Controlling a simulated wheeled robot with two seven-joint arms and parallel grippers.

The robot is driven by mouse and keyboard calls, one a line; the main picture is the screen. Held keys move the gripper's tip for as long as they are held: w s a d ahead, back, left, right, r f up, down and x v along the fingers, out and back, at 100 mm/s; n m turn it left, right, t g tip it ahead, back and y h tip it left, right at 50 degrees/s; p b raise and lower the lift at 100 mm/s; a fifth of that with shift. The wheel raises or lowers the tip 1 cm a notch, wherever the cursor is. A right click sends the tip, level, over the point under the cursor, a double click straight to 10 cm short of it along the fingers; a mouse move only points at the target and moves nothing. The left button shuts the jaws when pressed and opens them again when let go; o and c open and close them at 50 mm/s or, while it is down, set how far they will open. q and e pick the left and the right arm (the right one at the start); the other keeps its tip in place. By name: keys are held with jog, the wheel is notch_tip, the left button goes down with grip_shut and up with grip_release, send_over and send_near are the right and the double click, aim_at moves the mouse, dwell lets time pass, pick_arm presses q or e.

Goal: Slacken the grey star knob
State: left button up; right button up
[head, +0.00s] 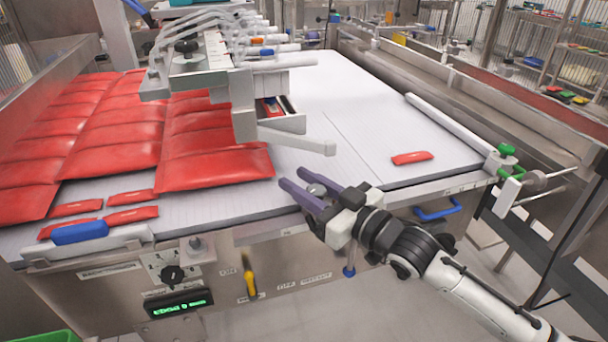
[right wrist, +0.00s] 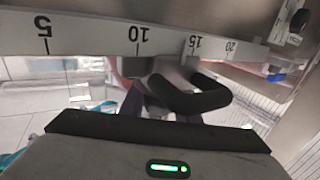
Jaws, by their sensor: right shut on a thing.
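My right gripper (head: 297,180) is at the front edge of the white table, its two purple fingers reaching up and to the left. Between the fingers is a small grey rounded knob (head: 316,189), which I take for the grey star knob; the gripper is shut on it. The fingers hide much of its outline. In the right wrist view, a grey part (right wrist: 172,72) shows under a scale rail, partly covered by a dark bent handle. The star shape is not clear in either view. My left gripper is not in view.
Red pouches (head: 120,145) cover the table's left side, under the picker head (head: 240,80). A small red pack (head: 412,158) lies at right. A green knob (head: 507,149), blue handle (head: 437,211) and control dial (head: 173,275) are nearby. The scale rail (right wrist: 90,38) crosses the wrist view.

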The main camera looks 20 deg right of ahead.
aim_at(324, 197)
jog(key=shift+a+n+g+y, duration=0.15)
jog(key=shift+n+g+y, duration=0.25)
jog(key=shift+y, duration=0.1)
jog(key=o, duration=1.1)
jog(key=shift+c, duration=0.2)
jog(key=shift+s, duration=0.15)
jog(key=v, duration=0.9)
jog(key=shift+f, duration=0.1)
jog(key=shift+s+d, duration=0.35)
jog(key=shift+s, duration=0.15)
